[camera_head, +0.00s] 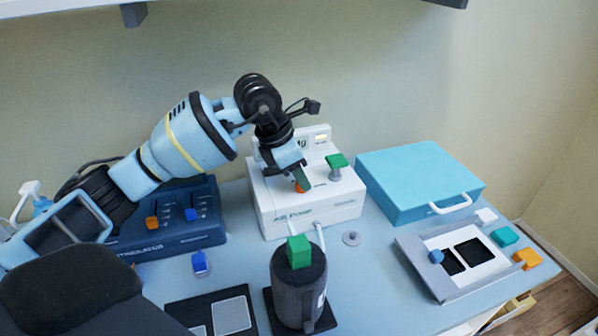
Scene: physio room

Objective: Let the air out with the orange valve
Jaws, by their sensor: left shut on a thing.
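The white air pump (308,211) stands at the back middle of the table. Its orange valve (299,187) is on its top, mostly hidden by my left gripper (304,178). My left gripper reaches down onto the valve and is shut on it. A second knob, green on a grey stem (336,161), stands to the right on the pump. My right gripper does not show.
A dark blue stimulator box (175,219) with orange and blue levers stands to the left. A dark cylinder with a green block (299,251) stands in front of the pump. A light blue case (418,181) and a grey tray (420,262) lie to the right.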

